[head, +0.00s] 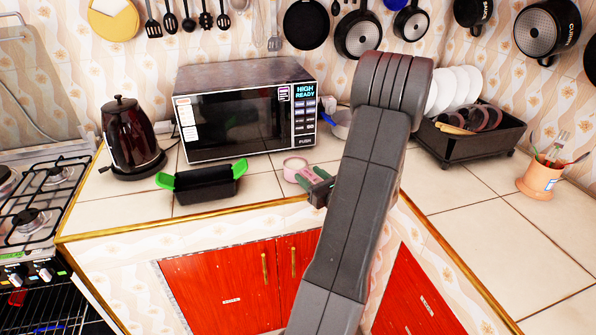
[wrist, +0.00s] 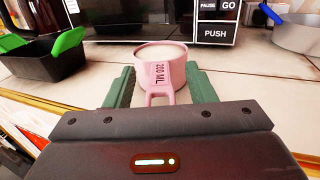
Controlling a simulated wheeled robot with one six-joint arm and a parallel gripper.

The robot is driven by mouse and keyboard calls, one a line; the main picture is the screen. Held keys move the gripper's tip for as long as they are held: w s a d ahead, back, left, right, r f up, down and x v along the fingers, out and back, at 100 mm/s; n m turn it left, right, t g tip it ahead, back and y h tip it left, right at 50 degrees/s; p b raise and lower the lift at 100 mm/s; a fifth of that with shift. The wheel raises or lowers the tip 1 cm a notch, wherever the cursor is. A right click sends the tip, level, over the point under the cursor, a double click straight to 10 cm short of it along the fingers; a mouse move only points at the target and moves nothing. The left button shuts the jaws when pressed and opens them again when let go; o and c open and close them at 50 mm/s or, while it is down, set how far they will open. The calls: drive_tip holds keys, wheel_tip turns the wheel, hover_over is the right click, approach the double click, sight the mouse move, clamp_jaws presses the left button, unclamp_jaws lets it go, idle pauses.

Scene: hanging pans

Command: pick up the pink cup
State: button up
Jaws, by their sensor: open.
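The pink cup (wrist: 163,70) is a small measuring cup marked 200 ML. It stands upright on the tiled counter in front of the microwave, its handle pointing toward me in the wrist view. In the head view the cup (head: 295,167) shows partly, with my gripper in front of it. My gripper (wrist: 161,85) is open, with one green finger on each side of the cup's handle. The cup's body is just beyond and between the fingertips. I cannot tell whether either finger touches it. In the head view my gripper (head: 317,180) is partly hidden by my arm.
A black dish with green handles (head: 205,185) stands left of the cup, with a dark kettle (head: 130,138) farther left. The microwave (head: 245,115) is close behind the cup. A grey pan (wrist: 290,32) stands to the right. Counter on the right is mostly clear.

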drive_tip(key=shift+c, duration=0.4)
clamp_jaws()
drive_tip(key=shift+r, duration=0.2)
